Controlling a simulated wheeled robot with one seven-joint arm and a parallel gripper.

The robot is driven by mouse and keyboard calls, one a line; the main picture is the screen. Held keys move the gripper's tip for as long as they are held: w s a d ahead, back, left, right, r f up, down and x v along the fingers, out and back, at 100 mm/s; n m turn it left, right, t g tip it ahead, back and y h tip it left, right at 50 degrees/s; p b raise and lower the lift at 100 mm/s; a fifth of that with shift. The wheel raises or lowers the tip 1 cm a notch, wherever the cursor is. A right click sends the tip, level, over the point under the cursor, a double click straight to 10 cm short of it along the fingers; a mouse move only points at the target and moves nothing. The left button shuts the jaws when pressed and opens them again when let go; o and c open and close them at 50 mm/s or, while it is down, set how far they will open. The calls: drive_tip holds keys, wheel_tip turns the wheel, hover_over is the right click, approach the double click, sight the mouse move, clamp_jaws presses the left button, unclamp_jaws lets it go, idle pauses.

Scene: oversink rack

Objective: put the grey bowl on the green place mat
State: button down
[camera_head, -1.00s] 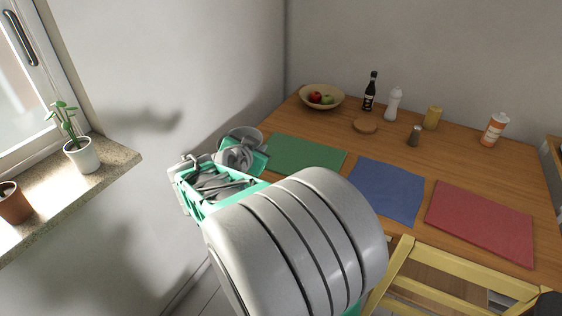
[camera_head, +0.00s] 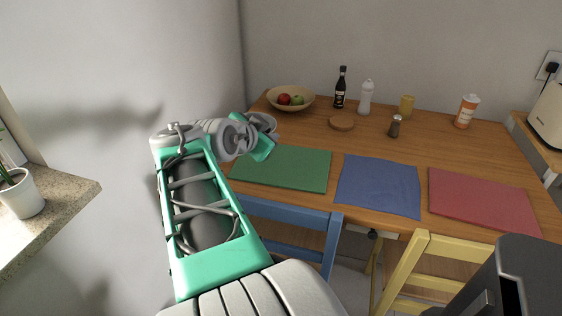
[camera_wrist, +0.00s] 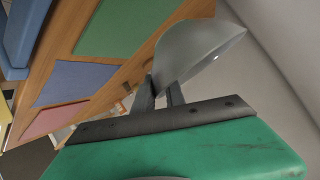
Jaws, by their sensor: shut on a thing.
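The grey bowl (camera_wrist: 196,55) is held in my gripper (camera_wrist: 163,90), whose two fingers are shut on its rim in the wrist view. The bowl is tilted on its side there. In the head view, part of the bowl (camera_head: 262,121) shows beyond my wrist, near the table's left edge. My fingers are mostly hidden in the head view. The green place mat (camera_head: 285,168) lies flat and empty on the table's left side. It also shows in the wrist view (camera_wrist: 112,28). In the head view, the bowl appears just beyond the mat's far left corner.
A blue mat (camera_head: 379,186) and a red mat (camera_head: 480,200) lie to the right. A fruit bowl (camera_head: 291,98) stands at the back left, with a wooden coaster (camera_head: 341,122), bottle (camera_head: 341,88) and shakers nearby. Blue (camera_head: 290,225) and yellow (camera_head: 440,250) chairs stand in front.

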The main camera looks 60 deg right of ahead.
drive_tip(key=shift+w+a+f+p, duration=0.15)
drive_tip(key=shift+w+a, duration=0.15)
drive_tip(key=shift+a, duration=0.35)
drive_tip(key=shift+w+a+r+p, duration=0.15)
drive_tip(key=shift+w+a, duration=0.15)
drive_tip(key=shift+a, duration=0.3)
drive_tip(key=s+m+g, duration=0.3)
drive_tip(key=s, duration=0.2)
drive_tip(key=b, duration=0.2)
hover_over(279, 169)
drive_tip(key=shift+m+y, duration=0.3)
wheel_tip(279, 169, down, 11)
drive_tip(key=shift+f, duration=1.55)
drive_tip(key=shift+f, duration=0.15)
drive_tip(key=c, duration=1.4)
unclamp_jaws()
drive_tip(key=shift+a, duration=0.1)
